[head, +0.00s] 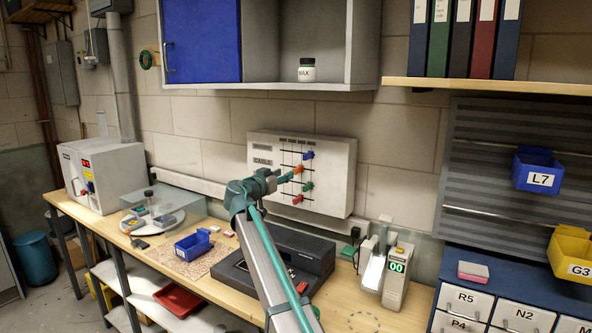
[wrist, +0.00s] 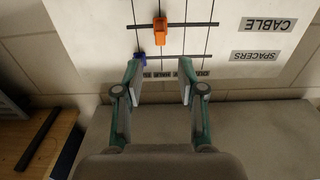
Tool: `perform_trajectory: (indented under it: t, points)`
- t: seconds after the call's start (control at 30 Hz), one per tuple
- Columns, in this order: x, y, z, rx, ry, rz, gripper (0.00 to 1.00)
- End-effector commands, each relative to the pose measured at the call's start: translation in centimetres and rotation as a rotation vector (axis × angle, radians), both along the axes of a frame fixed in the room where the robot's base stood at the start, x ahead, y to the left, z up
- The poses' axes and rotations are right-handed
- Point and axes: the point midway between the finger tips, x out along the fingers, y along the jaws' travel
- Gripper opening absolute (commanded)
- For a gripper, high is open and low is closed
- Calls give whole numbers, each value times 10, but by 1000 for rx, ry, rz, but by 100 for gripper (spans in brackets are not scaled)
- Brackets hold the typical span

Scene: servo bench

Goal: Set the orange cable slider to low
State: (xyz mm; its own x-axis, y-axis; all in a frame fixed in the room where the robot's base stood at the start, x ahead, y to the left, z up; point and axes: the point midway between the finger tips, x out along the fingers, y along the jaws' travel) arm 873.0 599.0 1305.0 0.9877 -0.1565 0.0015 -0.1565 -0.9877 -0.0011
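A pale panel (head: 343,165) on the wall carries sliders in rows. The orange cable slider (head: 298,169) sits part way along the CABLE row, with my gripper (head: 284,178) just in front of and left of it. In the wrist view the panel appears upside down. There the orange slider (wrist: 161,33) is beyond my gripper's tips (wrist: 161,75), lined up with the gap between them and apart from both. My fingers are spread and empty. A blue slider (wrist: 140,57) on the SPACERS row is close to the left fingertip; I cannot tell if they touch. The column headings are partly hidden and unreadable.
Green (head: 307,187) and red (head: 297,199) sliders are on lower rows. The cabinet (head: 310,40) hangs above.

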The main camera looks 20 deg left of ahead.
Motion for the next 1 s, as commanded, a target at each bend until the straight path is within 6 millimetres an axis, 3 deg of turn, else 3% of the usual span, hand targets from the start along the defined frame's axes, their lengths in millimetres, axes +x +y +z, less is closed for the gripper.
perform_trajectory:
  t: [0.3, 0.5, 0.93, 1.0]
  points:
    - [56, -7, 3, -2, 2, 1, 40]
    - [78, -11, 2, -1, 1, 2, 40]
    - [85, -13, -1, -1, 1, 3, 40]
    - [85, -13, 0, -1, 1, 3, 28]
